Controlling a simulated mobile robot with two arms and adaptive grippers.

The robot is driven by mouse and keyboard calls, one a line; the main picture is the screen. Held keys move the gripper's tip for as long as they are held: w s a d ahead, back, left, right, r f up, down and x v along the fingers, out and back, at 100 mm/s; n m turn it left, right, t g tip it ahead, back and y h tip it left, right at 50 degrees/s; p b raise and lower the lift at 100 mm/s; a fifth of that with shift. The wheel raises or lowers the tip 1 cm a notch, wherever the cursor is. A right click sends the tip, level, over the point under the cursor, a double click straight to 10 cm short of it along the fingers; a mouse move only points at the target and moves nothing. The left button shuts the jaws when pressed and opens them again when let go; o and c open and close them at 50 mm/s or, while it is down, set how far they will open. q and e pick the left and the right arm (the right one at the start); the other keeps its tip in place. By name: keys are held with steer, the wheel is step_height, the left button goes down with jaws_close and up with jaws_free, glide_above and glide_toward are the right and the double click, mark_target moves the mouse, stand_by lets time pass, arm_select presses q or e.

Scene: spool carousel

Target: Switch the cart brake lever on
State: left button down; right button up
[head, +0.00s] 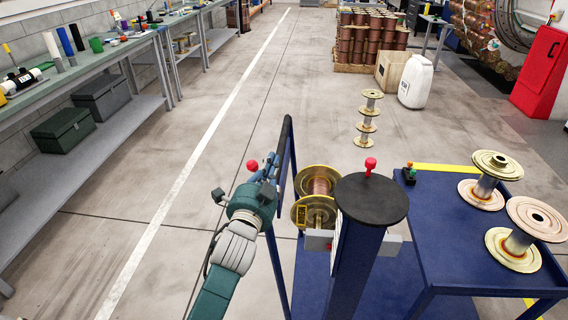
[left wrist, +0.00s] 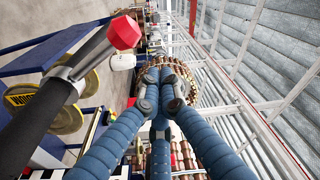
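The brake lever shows as a red knob (head: 252,165) just beyond my left gripper, left of the cart's upright handle frame (head: 286,150). In the left wrist view the red knob (left wrist: 123,32) sits on a short grey stem beside a black handle bar (left wrist: 45,115). My left gripper (head: 268,178) is at the handle, close to the knob. In the left wrist view its blue fingers (left wrist: 160,90) converge with their tips together and nothing visible between them. The knob is outside the fingers, to their left. Contact cannot be told. My right gripper is in neither view.
The blue cart carries spools (head: 318,190). A dark-topped post (head: 371,200) with another red knob (head: 370,163) stands right of it. A blue table (head: 430,215) with several spools is further right. Workbenches (head: 90,65) line the left; the floor between is clear.

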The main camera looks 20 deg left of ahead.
mark_target(257, 163)
arm_select(q)
steer(key=shift+s+a+f+n, duration=0.1)
steer(key=shift+s+a+n, duration=0.1)
steer(key=shift+a+n, duration=0.45)
steer(key=shift+s+a+f+n, duration=0.1)
steer(key=shift+s+a+n, duration=0.05)
steer(key=shift+a+n, duration=0.4)
steer(key=shift+s+a+f+n, duration=0.1)
steer(key=shift+s+a+n, duration=0.1)
steer(key=shift+a+n, duration=0.45)
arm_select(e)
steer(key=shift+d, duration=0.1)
